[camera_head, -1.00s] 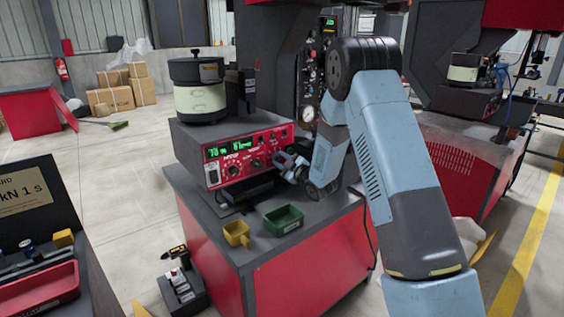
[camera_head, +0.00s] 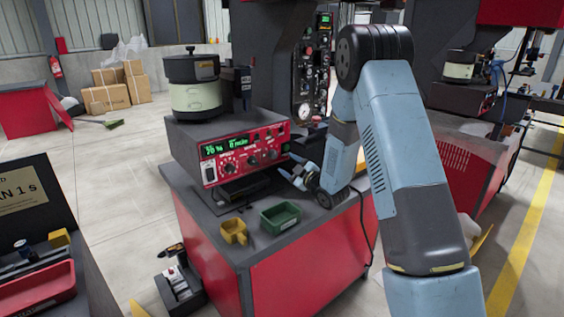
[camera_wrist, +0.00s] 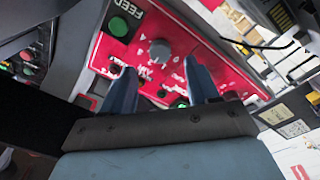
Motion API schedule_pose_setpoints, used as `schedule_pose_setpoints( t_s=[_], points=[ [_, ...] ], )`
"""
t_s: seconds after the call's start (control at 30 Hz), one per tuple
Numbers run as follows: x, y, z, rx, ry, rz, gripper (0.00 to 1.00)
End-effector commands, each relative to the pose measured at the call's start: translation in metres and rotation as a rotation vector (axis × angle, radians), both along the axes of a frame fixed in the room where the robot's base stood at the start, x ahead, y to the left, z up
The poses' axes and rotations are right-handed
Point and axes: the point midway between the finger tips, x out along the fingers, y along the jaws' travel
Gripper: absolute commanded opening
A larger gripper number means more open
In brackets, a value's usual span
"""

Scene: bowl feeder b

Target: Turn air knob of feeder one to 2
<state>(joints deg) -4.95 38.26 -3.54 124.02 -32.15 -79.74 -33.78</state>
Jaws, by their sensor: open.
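The feeder's red control panel (camera_head: 240,153) shows lit green digits and dark round knobs in the head view. In the wrist view, the red panel (camera_wrist: 185,37) carries a grey round knob (camera_wrist: 160,50) with white marks around it. Its label is too blurred to read surely, and I cannot tell its setting. My gripper (camera_head: 286,166) is just right of the panel in the head view. In the wrist view, my gripper (camera_wrist: 161,78) is open, its two blue fingers apart, with the knob seen beyond the gap between them. The fingers look clear of the knob.
A cream and black bowl (camera_head: 195,95) stands on the feeder. In the wrist view, a green button (camera_wrist: 118,27) is near the "FEED" lettering. A press column with gauges stands behind.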

Motion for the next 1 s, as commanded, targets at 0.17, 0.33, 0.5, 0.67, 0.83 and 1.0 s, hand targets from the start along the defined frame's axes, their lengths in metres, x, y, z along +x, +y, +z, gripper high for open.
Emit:
schedule_pose_setpoints(
  t_s=[0.17,0.33,0.5,0.67,0.83,1.0],
  points=[
    [-0.029,-0.021,-0.003,-0.001,0.002,-0.003,0.60],
    [-0.048,-0.033,-0.005,0.000,0.002,-0.002,0.60],
    [-0.057,-0.039,-0.006,-0.001,0.002,-0.001,0.60],
    [-0.059,-0.040,-0.006,-0.001,0.002,-0.001,0.60],
    [-0.059,-0.040,-0.006,-0.001,0.002,-0.001,0.60],
    [-0.059,-0.038,-0.006,-0.001,0.001,0.003,0.60]
  ],
)
